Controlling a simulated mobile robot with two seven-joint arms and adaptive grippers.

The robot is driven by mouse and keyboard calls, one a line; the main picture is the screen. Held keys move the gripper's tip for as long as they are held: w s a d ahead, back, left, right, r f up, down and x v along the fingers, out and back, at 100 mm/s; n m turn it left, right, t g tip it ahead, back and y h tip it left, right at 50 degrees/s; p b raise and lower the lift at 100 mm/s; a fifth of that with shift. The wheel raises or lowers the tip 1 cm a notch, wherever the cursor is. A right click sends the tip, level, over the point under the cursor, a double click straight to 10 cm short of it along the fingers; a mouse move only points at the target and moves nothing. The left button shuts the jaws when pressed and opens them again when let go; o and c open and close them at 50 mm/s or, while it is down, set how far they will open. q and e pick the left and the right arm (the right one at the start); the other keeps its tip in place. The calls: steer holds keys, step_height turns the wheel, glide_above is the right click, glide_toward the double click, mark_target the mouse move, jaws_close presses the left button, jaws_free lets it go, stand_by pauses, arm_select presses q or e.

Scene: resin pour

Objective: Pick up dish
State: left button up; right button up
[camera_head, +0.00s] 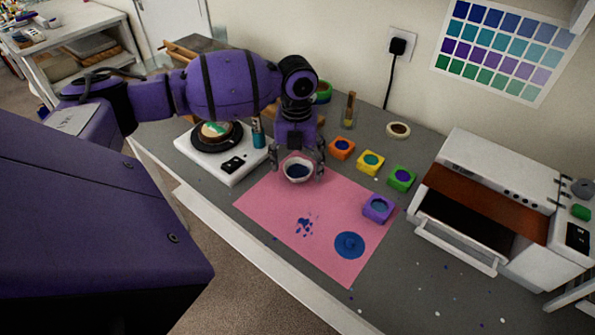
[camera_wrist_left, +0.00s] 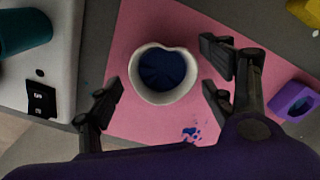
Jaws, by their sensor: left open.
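The dish (camera_head: 298,170) is a small white bowl with dark blue inside, on the back corner of the pink mat (camera_head: 271,205). My left gripper (camera_head: 298,168) is open, pointing down, with its fingers on either side of the dish. In the left wrist view the dish (camera_wrist_left: 162,77) lies ahead of and between the two spread fingers (camera_wrist_left: 160,98). I see gaps between its rim and the fingertips. My right gripper is in neither view.
A white scale-like device (camera_head: 213,165) stands close left of the dish. Orange (camera_head: 341,147), yellow (camera_head: 370,162), green (camera_head: 402,178) and purple (camera_head: 377,208) blocks lie to the right. A white oven (camera_head: 490,205) stands far right. Blue paint marks the mat's front.

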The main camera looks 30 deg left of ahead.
arm_select(q)
steer(key=shift+f, duration=0.75)
steer(key=c, duration=1.2)
